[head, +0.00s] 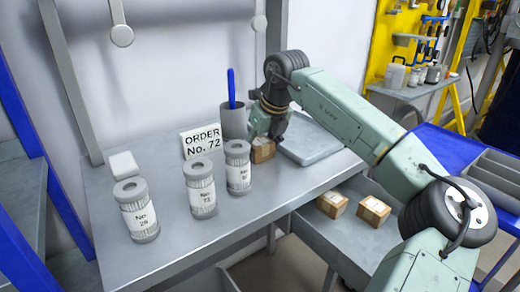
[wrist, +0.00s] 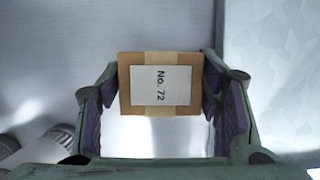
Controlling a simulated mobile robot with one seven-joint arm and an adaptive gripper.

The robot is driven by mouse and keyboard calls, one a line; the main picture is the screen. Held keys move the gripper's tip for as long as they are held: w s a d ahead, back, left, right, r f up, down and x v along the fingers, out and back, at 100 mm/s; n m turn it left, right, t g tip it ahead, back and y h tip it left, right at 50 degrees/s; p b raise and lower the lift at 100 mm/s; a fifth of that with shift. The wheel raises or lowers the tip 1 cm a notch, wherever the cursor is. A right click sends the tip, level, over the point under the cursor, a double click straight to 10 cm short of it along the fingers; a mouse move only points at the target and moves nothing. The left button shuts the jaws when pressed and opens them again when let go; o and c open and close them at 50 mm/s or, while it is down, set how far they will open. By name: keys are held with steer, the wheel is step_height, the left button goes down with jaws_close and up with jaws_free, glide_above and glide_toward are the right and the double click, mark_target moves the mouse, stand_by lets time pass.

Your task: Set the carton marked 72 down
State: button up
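The carton marked No. 72 (wrist: 160,84) is a small brown box with a tape strip and a white label, seen from above in the wrist view. In the head view the carton (head: 262,151) is at the worktable, just left of the grey plate. My gripper (wrist: 161,85) has a finger against each side of it, and I see no clear gap. In the head view my gripper (head: 266,136) comes down over the carton from above. Whether the carton's underside touches the tabletop I cannot tell.
Several labelled canisters, one the No. 72 canister (head: 201,188), stand left of the carton. An order sign (head: 201,141) and a grey cup (head: 233,121) are behind. The flat plate (head: 309,140) lies right. Two other cartons (head: 332,204) sit on a lower surface.

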mark_target(258, 141)
steer(key=c, duration=0.8)
steer(key=shift+r, duration=0.1)
steer(key=shift+r, duration=0.5)
step_height(258, 141, up, 2)
steer(key=shift+r+b, duration=0.15)
steer(key=shift+b, duration=0.4)
steer(key=s+d+b, duration=0.1)
steer(key=s+d, duration=0.2)
steer(key=s, duration=0.2)
steer(key=s+d+b, duration=0.1)
steer(key=s+d, duration=0.3)
steer(key=s+d+b, duration=0.2)
steer(key=s+d, duration=0.1)
steer(key=s, duration=0.2)
steer(key=shift+s+d, duration=0.2)
steer(key=shift+s, duration=0.15)
